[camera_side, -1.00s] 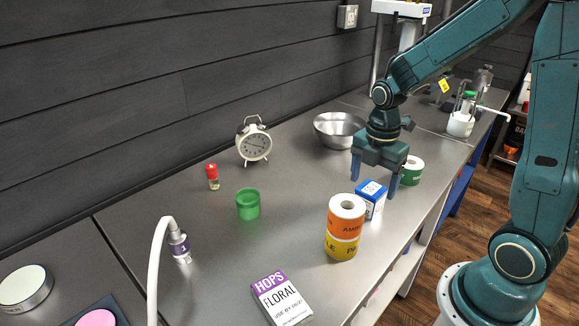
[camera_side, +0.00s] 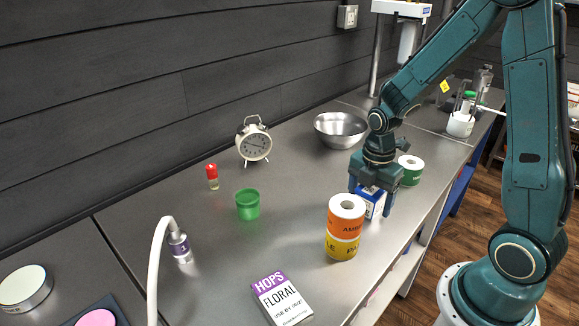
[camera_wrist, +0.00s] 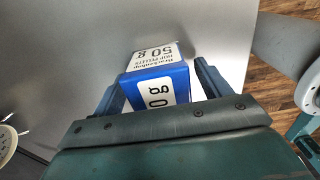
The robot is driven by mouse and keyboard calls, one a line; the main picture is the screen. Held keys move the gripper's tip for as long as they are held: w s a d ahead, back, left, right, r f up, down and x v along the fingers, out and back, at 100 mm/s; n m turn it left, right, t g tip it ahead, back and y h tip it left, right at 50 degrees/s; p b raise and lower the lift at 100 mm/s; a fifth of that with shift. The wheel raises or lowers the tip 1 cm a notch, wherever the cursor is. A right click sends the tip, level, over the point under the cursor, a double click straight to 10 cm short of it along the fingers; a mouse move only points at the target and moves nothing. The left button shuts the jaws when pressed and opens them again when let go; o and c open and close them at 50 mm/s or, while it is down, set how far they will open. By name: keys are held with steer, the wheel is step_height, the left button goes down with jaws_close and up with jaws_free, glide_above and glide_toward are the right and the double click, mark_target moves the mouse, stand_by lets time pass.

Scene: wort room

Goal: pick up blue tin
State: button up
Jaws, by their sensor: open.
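The blue tin (camera_side: 371,203) is a small box-shaped tin with blue and white faces, standing on the steel bench. In the wrist view the blue tin (camera_wrist: 158,82) shows "50 g" lettering and lies between the two fingers. My gripper (camera_side: 371,200) is open and lowered around it, one finger on each side. In the wrist view my gripper (camera_wrist: 155,85) shows a gap between the tin and the right finger; the left finger is close to the tin, and I cannot tell if it touches.
An orange and yellow roll stack (camera_side: 345,228) stands just in front of the tin. A green roll (camera_side: 411,170) is behind it to the right. A steel bowl (camera_side: 340,130), clock (camera_side: 254,142), green cup (camera_side: 248,204) and hops box (camera_side: 281,299) stand apart. The bench centre is clear.

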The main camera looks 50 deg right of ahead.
mark_target(372, 188)
steer(key=c, duration=1.1)
steer(key=shift+r, duration=0.1)
step_height(372, 188, up, 20)
steer(key=shift+f, duration=0.1)
stand_by(0.3)
stand_by(0.5)
